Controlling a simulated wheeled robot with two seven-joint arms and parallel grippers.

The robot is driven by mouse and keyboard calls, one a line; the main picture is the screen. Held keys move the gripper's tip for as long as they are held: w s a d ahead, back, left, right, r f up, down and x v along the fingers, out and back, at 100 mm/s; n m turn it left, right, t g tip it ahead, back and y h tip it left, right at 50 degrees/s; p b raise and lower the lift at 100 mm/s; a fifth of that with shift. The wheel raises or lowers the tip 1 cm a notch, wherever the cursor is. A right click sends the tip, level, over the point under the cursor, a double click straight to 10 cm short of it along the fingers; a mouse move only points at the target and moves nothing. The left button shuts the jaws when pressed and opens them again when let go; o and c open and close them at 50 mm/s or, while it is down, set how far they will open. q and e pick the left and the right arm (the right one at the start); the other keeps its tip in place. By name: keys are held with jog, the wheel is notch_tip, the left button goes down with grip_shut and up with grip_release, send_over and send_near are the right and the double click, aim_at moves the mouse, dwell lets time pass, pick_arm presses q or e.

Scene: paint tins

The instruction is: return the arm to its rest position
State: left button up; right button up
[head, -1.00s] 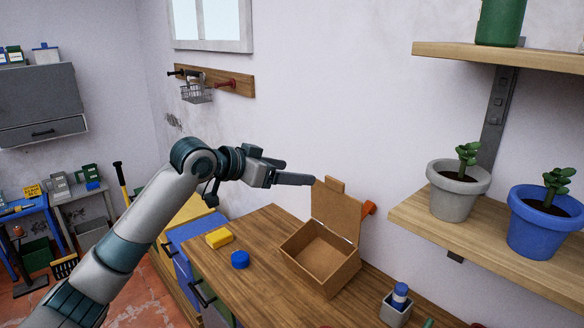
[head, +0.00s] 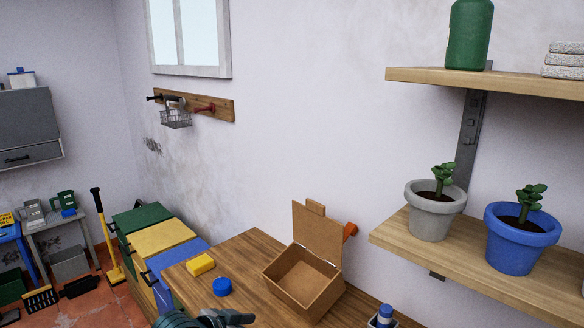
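The upper edge of my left arm shows at the bottom edge of the head view, in front of the wooden worktop (head: 247,250). Only a teal joint and a dark part beside it are visible. The fingers of my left gripper are below the picture and cannot be seen. My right arm and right gripper are not in view.
An open cardboard box (head: 302,279) stands on the worktop. A yellow block (head: 201,264) and a blue round tin (head: 222,287) lie left of it. A shelf (head: 400,235) at right bears a grey pot (head: 432,212) and a blue pot (head: 515,245).

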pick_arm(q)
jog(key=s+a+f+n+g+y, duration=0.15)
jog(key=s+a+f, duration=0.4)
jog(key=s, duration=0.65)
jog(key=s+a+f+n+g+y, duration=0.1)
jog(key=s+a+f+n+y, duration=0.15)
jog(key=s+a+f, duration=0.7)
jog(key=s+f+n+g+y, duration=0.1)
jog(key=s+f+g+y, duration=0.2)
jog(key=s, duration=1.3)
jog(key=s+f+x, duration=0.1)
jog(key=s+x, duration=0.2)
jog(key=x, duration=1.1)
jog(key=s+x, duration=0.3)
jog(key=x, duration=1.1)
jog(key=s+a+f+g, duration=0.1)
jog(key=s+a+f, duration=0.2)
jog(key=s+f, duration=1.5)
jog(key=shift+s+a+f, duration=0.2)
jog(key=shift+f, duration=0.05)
